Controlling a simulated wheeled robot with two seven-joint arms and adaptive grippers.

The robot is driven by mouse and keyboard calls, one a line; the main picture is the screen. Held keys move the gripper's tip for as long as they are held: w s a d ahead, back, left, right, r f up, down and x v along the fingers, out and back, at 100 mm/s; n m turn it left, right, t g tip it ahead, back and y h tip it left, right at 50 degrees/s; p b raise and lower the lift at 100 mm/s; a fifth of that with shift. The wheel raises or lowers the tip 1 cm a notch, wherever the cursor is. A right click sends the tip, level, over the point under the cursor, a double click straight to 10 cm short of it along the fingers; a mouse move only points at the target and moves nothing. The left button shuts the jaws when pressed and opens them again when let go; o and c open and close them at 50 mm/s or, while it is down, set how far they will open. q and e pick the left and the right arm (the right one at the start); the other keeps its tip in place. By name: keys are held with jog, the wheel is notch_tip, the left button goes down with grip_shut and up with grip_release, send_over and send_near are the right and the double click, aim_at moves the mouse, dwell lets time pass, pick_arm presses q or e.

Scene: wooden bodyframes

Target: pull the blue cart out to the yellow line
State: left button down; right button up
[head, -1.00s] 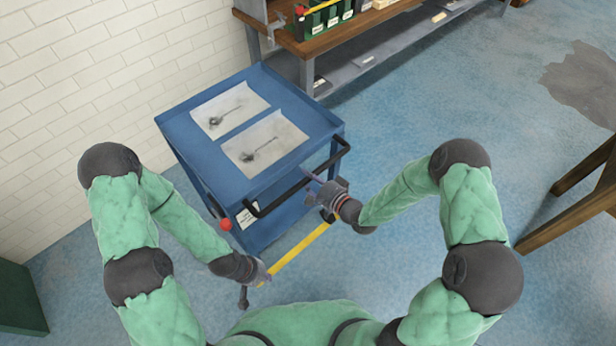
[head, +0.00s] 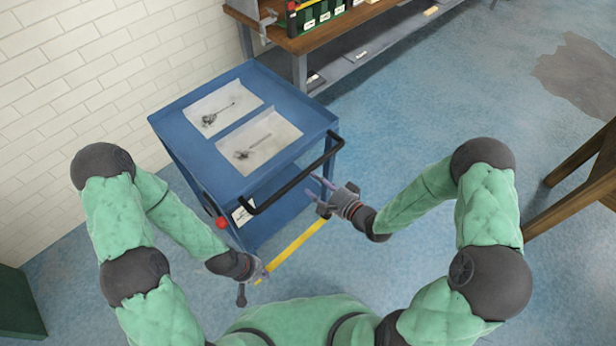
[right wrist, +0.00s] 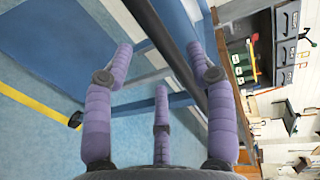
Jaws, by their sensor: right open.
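The blue cart (head: 170,116) stands beside the white brick wall, with two pale sheets on its top. Its black handle (head: 289,184) runs along the side facing me. The yellow line (head: 298,243) lies on the floor just in front of the cart's near lower edge. My right gripper (head: 320,187) is open and empty beside the right part of the handle. In the right wrist view, the black handle bar (right wrist: 168,42) runs between the spread purple fingers (right wrist: 165,75); contact cannot be told. My left gripper (head: 255,280) is low near the line's left end, its fingers unclear.
A wooden workbench (head: 330,35) with bins and a lower grey shelf stands behind the cart. A wooden table or frame (head: 570,195) is at the right edge. A dark green box (head: 18,305) is at the lower left.

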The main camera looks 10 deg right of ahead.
jog(key=v, duration=0.6)
jog(key=shift+w+f, duration=0.1)
dwell(0.4)
notch_tip(320, 180, down, 10)
jog(key=s+a+n+g+h, duration=0.1)
jog(key=s+n+g+h, duration=0.2)
jog(key=g, duration=0.2)
jog(key=s+a+f+n+g+h, duration=0.2)
jog(key=s+f+n+g, duration=0.3)
jog(key=s, duration=0.7)
notch_tip(320, 180, down, 2)
jog(key=shift+s+a+f+g, duration=0.3)
jog(key=shift+a+g, duration=0.15)
jog(key=shift+g, duration=0.75)
